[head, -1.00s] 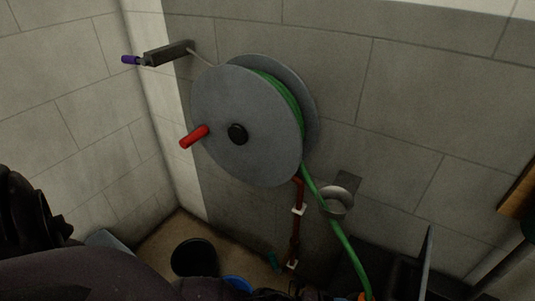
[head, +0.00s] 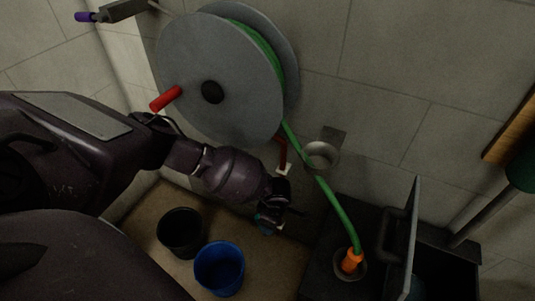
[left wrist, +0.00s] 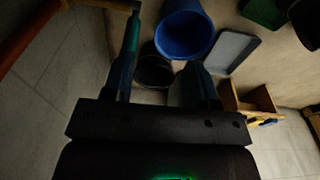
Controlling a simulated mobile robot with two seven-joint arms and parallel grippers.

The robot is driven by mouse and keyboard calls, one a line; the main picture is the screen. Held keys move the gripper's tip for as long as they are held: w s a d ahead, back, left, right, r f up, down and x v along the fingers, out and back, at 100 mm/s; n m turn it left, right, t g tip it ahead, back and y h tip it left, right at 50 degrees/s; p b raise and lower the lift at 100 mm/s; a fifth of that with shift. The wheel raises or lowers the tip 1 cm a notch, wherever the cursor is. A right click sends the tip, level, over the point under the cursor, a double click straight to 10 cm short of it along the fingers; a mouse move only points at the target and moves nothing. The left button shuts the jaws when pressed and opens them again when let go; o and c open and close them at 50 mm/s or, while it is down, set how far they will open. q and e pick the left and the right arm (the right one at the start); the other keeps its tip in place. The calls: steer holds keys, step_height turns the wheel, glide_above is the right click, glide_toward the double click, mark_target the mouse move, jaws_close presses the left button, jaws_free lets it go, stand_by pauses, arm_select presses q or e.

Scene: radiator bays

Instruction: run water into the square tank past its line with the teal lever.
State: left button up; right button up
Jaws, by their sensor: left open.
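A small teal lever (head: 263,217) shows at the foot of the red-brown pipe in the head view, partly hidden by my left gripper (head: 276,222). In the left wrist view my left gripper (left wrist: 160,75) is open, and a teal bar (left wrist: 131,35), likely the lever, lines up with its left finger. I cannot tell whether they touch. No square tank is clearly identifiable; a black box (head: 325,255) with a round opening stands at the lower right in the head view. No water line is visible. My right gripper is not in view.
A green hose (head: 339,210) runs from a grey wall reel (head: 180,60) to an orange nozzle (head: 352,262) at the black box. A black bucket (head: 180,232) and a blue bucket (head: 219,268) stand on the floor. A grey panel (head: 411,240) stands upright at right.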

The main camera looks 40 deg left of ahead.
arm_select(q)
steer(key=a+f+y+b, duration=0.1)
steer(key=a+f, duration=0.1)
steer(key=f, duration=0.1)
steer(key=w+a+f+m+y+b, duration=0.1)
steer(key=a+f+b, duration=0.1)
steer(key=f, duration=0.2)
steer(key=w+a+f+m+y+b, duration=0.1)
steer(key=a+f+b, duration=0.1)
steer(key=f, duration=0.2)
steer(key=shift+w+a+f+t, duration=0.2)
steer(key=shift+a+f+t, duration=0.1)
steer(key=shift+a, duration=0.1)
steer(key=shift+w+a+f+b, duration=0.15)
steer(key=shift+a+f+b, duration=0.1)
steer(key=shift+f+b, duration=0.1)
steer(key=shift+r, duration=0.1)
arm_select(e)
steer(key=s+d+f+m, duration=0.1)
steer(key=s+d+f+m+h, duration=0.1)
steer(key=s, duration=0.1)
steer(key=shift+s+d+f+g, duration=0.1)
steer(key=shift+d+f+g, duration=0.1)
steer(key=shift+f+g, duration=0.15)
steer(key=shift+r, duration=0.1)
arm_select(q)
jaws_close()
